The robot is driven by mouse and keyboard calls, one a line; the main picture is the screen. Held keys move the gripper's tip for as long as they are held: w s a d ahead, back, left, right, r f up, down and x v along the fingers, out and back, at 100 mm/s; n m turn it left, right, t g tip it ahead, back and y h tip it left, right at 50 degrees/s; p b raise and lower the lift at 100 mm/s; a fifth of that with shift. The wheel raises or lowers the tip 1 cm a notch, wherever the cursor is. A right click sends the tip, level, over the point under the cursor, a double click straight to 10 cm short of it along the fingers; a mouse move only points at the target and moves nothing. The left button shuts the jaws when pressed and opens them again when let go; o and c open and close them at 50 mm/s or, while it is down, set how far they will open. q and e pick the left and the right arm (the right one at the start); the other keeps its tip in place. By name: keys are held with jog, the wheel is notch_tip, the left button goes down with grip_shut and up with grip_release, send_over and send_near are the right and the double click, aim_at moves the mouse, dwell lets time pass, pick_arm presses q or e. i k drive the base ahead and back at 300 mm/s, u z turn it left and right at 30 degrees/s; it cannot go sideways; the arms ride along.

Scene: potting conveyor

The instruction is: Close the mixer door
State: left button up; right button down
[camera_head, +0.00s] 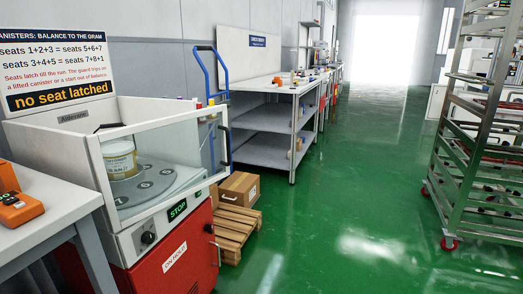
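The mixer (160,225) stands at the left, with a white upper box and a red lower cabinet. A clear, white-framed panel (190,155), which looks like the mixer door, shows at the box's front side. A dark upright handle (228,147) is at its right end. I cannot tell for certain whether the door is open or shut. Through the panel I see a grey turntable (160,186) with numbered seats and a canister (120,160) with a yellowish label on it. The sign (57,98) behind reads "no seat latched". Neither of my grippers is in view.
A grey table (50,215) with an orange device (18,208) stands at the near left. A cardboard box (240,188) on a wooden pallet (232,228) sits beside the mixer. A blue hand truck (213,75) stands behind. A metal rack (460,165) is at right. The green floor between is clear.

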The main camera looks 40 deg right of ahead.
aim_at(93, 142)
jog(key=u, duration=0.35)
jog(key=k, duration=0.25)
jog(key=z, duration=1.4)
jog(key=i, duration=1.75)
jog(key=u, duration=0.75)
